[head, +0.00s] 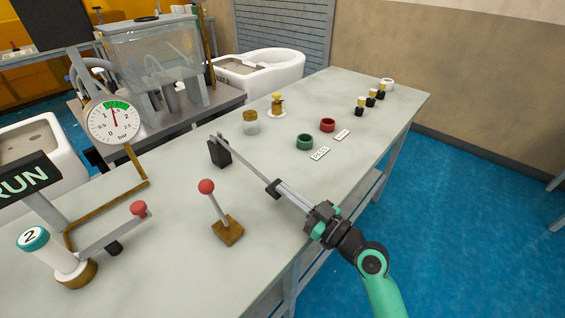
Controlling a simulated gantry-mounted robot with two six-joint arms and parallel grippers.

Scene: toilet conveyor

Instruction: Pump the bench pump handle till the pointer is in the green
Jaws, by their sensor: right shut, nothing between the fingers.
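The bench pump, a white cylinder with a teal cap marked 2 (62,255), stands on a brown base at the lower left. Its grey handle (103,235) slants up to the right and ends in a red knob (139,209). A brown pipe links the pump to the round gauge (113,120). The gauge's red pointer (113,114) points nearly straight up, at the green band (118,105); the exact reading is too small to tell. My right gripper (275,188) reaches in from the lower right, shut and empty, well right of the handle. My left gripper is out of view.
A red-ball lever (206,186) on a wooden base stands between pump and right gripper. A black block (218,153) is near the gripper. The RUN sign (25,180) is left.

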